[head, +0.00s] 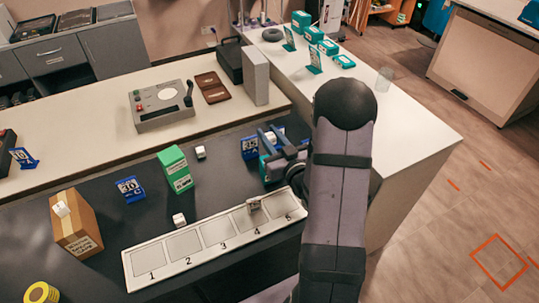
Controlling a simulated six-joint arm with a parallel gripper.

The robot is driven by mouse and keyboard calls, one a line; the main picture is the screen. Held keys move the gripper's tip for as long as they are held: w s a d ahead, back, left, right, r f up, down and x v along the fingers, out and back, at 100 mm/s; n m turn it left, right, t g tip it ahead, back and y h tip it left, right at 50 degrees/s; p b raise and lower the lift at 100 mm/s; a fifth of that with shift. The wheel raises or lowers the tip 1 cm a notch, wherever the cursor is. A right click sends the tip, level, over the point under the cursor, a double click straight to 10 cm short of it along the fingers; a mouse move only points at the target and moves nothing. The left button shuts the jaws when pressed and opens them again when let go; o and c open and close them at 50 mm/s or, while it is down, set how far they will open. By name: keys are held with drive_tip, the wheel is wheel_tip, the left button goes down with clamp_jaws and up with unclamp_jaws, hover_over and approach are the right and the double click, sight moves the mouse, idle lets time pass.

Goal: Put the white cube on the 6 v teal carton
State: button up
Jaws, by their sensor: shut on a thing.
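My gripper (269,139) is at the right end of the dark mat, partly hidden by my own arm. It is shut on a small pale thing (271,137) that looks like the white cube; the jaws cover most of it. A teal and blue carton (264,168) shows just below the jaws, mostly hidden by the gripper. Its label cannot be read, and I cannot tell whether the cube touches it. Other white cubes show: one on the dark mat (200,152), one at the tray's upper edge (179,220), and one on the brown carton (62,209).
A green carton (175,169) and blue label stands (130,189) stand on the mat. A numbered tray (183,244) lies in front, with a grey block (253,204) on it. A grey instrument (162,106) is behind. Several teal boxes (327,47) are on the back counter.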

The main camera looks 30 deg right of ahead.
drive_tip(key=shift+f, duration=2.05)
drive_tip(key=shift+f+p, duration=0.3)
drive_tip(key=shift+f, duration=1.55)
drive_tip(key=shift+f, duration=0.1)
drive_tip(key=shift+f, duration=0.15)
drive_tip(key=o, duration=1)
